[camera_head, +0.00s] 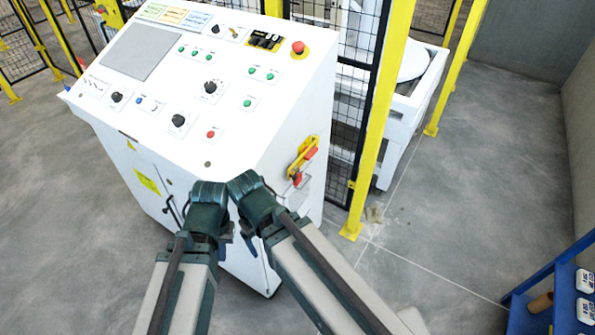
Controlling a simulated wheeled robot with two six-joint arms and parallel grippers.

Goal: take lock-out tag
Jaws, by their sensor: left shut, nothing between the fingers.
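A yellow and red fitting (304,156) is mounted on the right side face of the white control cabinet (240,135). A small red piece hangs at its lower end; it may be the lock-out tag (297,179), but it is too small to tell. My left gripper (208,190) is shut and empty in front of the cabinet, left of the fitting. My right gripper (243,183) is beside it, close to the cabinet's front corner and left of the fitting. Its fingers are too foreshortened to tell whether they are open.
The cabinet's sloped top carries knobs, buttons and a red emergency stop (298,47). A yellow post (380,110) with black mesh fencing stands behind. A blue rack (560,290) is at lower right. The grey floor (475,190) on the right is clear.

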